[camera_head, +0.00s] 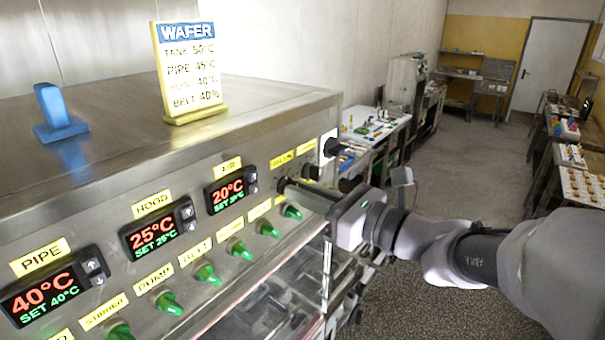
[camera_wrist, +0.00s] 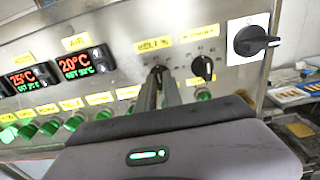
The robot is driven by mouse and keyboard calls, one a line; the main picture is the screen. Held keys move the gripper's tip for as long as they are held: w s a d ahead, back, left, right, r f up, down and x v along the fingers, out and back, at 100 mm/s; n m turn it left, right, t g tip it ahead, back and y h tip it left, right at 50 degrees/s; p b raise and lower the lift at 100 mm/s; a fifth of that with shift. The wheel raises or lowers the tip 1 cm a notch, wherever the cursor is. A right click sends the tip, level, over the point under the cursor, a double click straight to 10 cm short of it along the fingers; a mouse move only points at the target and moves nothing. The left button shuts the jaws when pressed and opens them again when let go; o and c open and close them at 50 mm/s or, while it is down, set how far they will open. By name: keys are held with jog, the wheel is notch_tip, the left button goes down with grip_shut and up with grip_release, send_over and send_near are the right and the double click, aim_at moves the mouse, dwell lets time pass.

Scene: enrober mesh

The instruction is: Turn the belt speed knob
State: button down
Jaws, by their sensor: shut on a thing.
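The control panel (camera_wrist: 110,72) has a yellow label reading "BELT %" (camera_wrist: 153,44) in the wrist view. The belt speed knob below it is small, dark and mostly hidden between my fingers. My gripper (camera_wrist: 160,74) reaches up to the panel there and is shut on the knob. In the head view my gripper (camera_head: 286,184) meets the panel's right part, and the knob's pointer direction cannot be read. A recipe card headed "WAFER" (camera_head: 188,62) stands on the machine top, with a belt line that looks like 40%.
A second black knob (camera_wrist: 203,68) sits close to the right of my fingers. A large black rotary switch (camera_wrist: 255,41) is on a white plate farther right. Green switches (camera_head: 207,274) line the panel below the displays. A blue block (camera_head: 55,110) stands on top.

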jog(key=shift+f, duration=0.1)
dwell(0.3)
jog(key=c, duration=1.5)
grip_release()
jog(key=b+v, duration=0.3)
jog(key=v, duration=1.4)
jog(key=shift+s+d, duration=0.2)
